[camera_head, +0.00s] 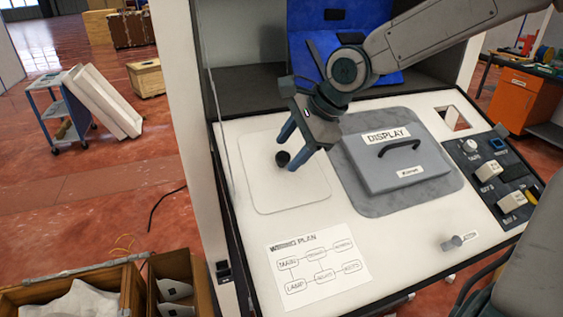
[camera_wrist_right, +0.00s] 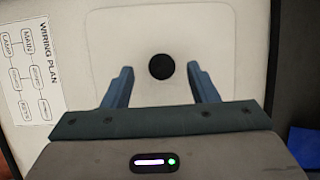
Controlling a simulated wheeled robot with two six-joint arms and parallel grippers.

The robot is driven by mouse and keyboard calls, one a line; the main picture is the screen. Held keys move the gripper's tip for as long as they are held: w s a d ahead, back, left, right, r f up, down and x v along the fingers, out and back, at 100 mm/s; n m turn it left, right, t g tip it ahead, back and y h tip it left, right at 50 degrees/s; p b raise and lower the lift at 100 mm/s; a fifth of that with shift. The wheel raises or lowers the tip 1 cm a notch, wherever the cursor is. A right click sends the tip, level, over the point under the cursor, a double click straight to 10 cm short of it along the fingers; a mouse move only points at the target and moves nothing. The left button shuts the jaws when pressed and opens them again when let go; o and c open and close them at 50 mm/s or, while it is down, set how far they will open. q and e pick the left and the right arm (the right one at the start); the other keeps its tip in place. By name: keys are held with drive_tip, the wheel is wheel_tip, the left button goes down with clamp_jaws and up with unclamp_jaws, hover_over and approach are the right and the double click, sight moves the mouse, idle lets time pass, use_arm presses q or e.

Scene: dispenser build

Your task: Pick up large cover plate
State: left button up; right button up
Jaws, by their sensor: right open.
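A white rounded plate with a round black knob, which looks like the large cover plate (camera_head: 285,195), lies flat on the left part of the white console top. In the right wrist view the plate (camera_wrist_right: 115,35) is seen from above, with its black knob (camera_wrist_right: 161,66) near the middle. My right gripper (camera_head: 289,149) is open over the plate. Its two blue fingers point down, one on each side of the knob, and hold nothing. I cannot tell whether the fingertips touch the plate. My left gripper is not in view.
A grey DISPLAY box (camera_head: 392,165) with a black handle sits right of the plate. Switches and keys (camera_head: 487,170) line the console's right side. A WIRING PLAN sheet (camera_head: 318,268) lies in front. A side post (camera_head: 190,100) stands left. Wooden bins (camera_head: 80,290) stand at the lower left.

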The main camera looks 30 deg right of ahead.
drive_tip(key=shift+x, duration=1.1)
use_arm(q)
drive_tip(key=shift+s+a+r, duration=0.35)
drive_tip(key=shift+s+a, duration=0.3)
use_arm(e)
drive_tip(key=shift+d, duration=0.1)
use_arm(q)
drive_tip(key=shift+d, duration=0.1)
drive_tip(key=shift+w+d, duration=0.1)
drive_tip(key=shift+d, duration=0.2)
use_arm(e)
drive_tip(key=c, duration=1.1)
drive_tip(key=shift+r, duration=0.15)
drive_tip(key=shift+c, duration=0.2)
